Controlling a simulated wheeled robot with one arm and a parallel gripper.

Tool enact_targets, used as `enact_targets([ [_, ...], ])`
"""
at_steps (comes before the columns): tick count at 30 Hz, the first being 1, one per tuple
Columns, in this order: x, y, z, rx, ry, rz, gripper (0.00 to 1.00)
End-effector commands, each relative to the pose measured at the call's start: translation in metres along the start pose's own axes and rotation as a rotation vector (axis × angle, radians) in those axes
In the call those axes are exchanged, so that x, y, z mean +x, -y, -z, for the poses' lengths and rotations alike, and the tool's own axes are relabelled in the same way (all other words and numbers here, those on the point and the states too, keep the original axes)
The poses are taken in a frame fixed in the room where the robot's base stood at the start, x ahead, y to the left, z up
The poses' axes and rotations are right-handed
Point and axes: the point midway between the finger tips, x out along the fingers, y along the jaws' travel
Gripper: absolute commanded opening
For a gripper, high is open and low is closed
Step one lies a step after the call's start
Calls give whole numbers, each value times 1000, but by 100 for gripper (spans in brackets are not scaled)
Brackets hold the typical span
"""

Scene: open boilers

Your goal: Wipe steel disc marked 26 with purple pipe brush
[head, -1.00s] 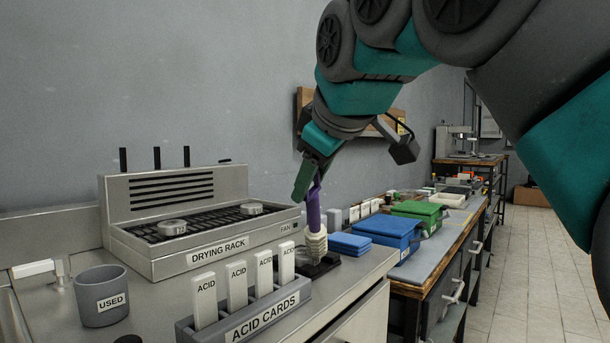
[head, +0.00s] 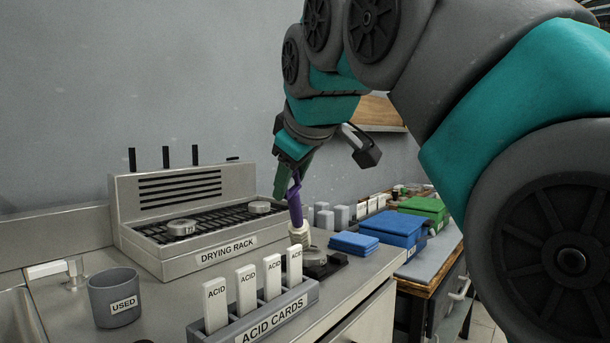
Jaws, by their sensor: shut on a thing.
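My gripper (head: 294,178) is shut on the purple pipe brush (head: 295,205) at the front right of the counter. The brush points down, tilted slightly, with its pale bristle head (head: 299,235) lowest. A steel disc (head: 314,257) lies on a dark base (head: 330,266) just below and right of the bristles. I cannot tell whether the bristles touch it, and no number on it is readable. Two more steel discs, one left (head: 182,228) and one right (head: 259,207), sit on the drying rack; their markings are too small to read.
The drying rack (head: 200,262) stands behind. The acid cards holder (head: 275,312) stands in front of the brush, and the grey USED cup (head: 114,298) at left. Blue cloths (head: 354,243), a blue box (head: 397,230) and a green box (head: 424,208) are at right.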

Motion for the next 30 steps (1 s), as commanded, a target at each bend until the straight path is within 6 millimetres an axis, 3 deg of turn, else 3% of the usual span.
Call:
enact_targets([
  [13,2,-2,7,0,-1,-2,0],
  [30,-27,-25,35,1,-4,-4,0],
])
